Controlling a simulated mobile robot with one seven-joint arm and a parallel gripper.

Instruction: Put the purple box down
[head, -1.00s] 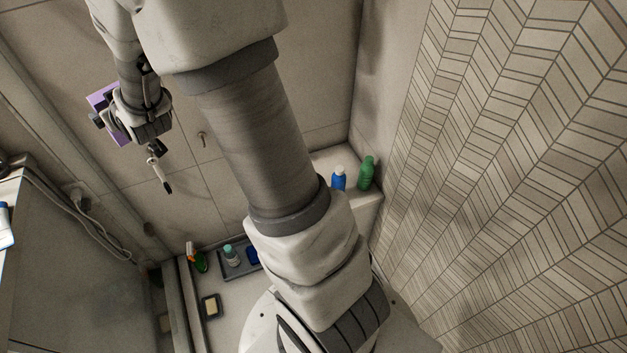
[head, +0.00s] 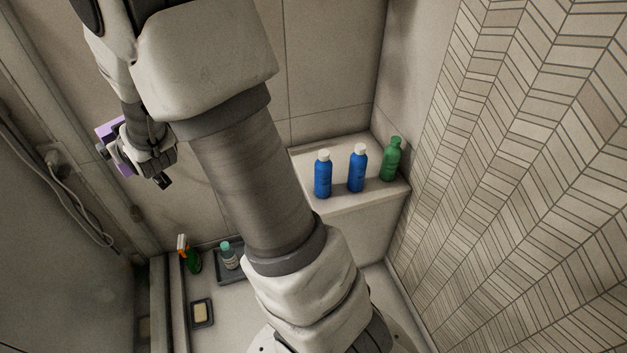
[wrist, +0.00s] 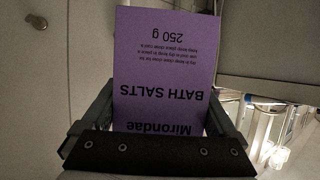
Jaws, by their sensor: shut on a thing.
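The purple box (wrist: 165,65) fills the middle of the wrist view, its printed face reading "BATH SALTS" upside down. My gripper (wrist: 155,125) is shut on it, with one finger at each side of the box. In the head view the purple box (head: 108,131) shows only in part at the left, behind my gripper (head: 120,150), which hides the rest. The box is held up in front of the tiled wall. I see no surface touching it.
A ledge (head: 345,208) at centre right bears two blue bottles (head: 323,175) (head: 357,168) and a green bottle (head: 391,160). Below are a green spray bottle (head: 193,260), a grey tray (head: 232,276) with a small bottle (head: 229,258), and a soap dish (head: 202,322).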

